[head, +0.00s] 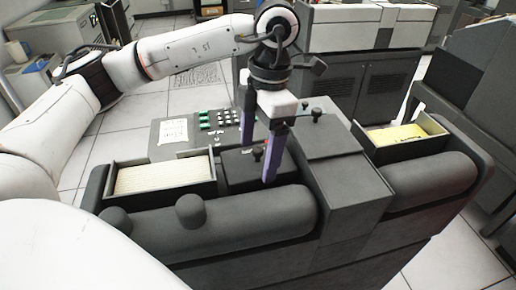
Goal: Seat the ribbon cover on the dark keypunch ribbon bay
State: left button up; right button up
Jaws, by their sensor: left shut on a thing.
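The dark keypunch (345,170) stands in front of me in the head view. My left gripper (258,160) reaches down over its middle, with its two purple-grey fingers either side of a small black knob. The knob stands on a dark, flat-topped cover (238,166), between the left card hopper and the raised block. The gripper is shut on this cover by its knob. The near finger hides part of the cover. The ribbon bay is not clearly distinguishable beneath it, and I cannot tell whether the cover is flush or slightly raised. My right gripper is not in view.
A card hopper (160,178) with pale cards is left of the cover; another with yellow cards (397,136) is at right. A control panel (205,126) with green and white keys lies behind. A rounded dark housing (240,222) runs along the front.

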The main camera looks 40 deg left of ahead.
pick_arm(q)
jog(key=shift+f, duration=0.2)
jog(key=shift+f+b, duration=0.5)
jog(key=shift+b, duration=0.05)
jog(key=shift+f+b, duration=0.35)
dwell(0.4)
jog(key=shift+s+f, duration=0.1)
jog(key=shift+f, duration=0.15)
dwell(0.3)
jog(key=shift+c, duration=0.5)
jog(key=o, duration=1.3)
jog(key=shift+d+r, duration=0.1)
jog(key=shift+r, duration=0.05)
